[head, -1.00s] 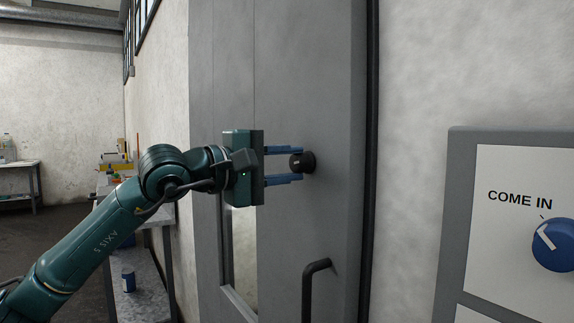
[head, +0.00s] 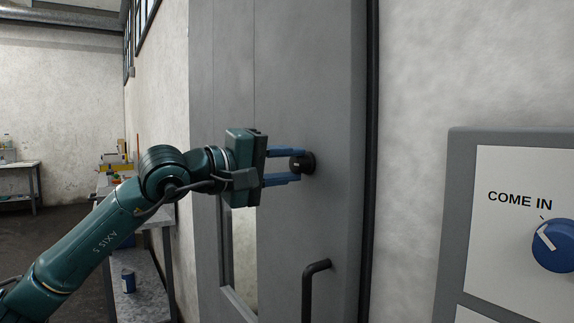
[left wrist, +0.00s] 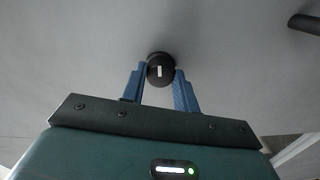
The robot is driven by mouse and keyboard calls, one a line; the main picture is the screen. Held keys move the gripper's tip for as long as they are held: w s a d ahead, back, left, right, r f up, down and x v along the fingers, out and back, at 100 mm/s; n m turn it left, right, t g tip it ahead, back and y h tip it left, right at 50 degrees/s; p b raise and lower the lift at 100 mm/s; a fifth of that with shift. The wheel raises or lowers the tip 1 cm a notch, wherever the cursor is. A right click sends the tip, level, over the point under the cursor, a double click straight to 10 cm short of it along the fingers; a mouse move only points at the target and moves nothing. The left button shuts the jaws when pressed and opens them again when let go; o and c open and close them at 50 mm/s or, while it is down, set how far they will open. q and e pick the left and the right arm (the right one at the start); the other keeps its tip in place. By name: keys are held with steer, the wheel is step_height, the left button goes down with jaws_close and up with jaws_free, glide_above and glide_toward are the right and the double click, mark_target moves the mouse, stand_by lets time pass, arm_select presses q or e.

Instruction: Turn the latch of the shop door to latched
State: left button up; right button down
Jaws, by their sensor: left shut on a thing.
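The latch is a round black knob (head: 302,162) on the grey shop door (head: 300,90), above the door's handle. My left gripper (head: 296,165) reaches it from the left, with its blue fingers above and below the knob. In the left wrist view the knob (left wrist: 160,69) sits between the two fingertips (left wrist: 160,78) and shows a small white mark on its face. The left gripper is shut on the knob. Whether the latch is latched cannot be told from the mark. My right gripper is not in view.
A black bar handle (head: 313,290) stands out from the door below the knob. To the right, a panel (head: 500,170) marked COME IN carries a blue dial (head: 556,245). A bench with a blue can (head: 128,281) is at left.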

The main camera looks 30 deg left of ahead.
arm_select(q)
steer(key=o, duration=1)
steer(key=shift+s+a+f+b, duration=0.15)
steer(key=shift+s+a+b, duration=0.1)
steer(key=shift+s+b, duration=0.15)
steer(key=b+v, duration=0.2)
steer(key=shift+s+a+f, duration=0.1)
steer(key=shift+s+f, duration=0.1)
steer(key=shift+s, duration=0.05)
steer(key=b+v, duration=0.2)
steer(key=v, duration=0.1)
steer(key=b+v, duration=0.5)
steer(key=v, duration=0.2)
steer(key=shift+r, duration=0.3)
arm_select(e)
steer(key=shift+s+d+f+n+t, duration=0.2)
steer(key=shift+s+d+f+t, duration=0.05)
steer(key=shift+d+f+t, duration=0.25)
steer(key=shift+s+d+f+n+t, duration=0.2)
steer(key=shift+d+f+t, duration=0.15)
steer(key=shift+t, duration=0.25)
arm_select(q)
steer(key=shift+w, duration=0.1)
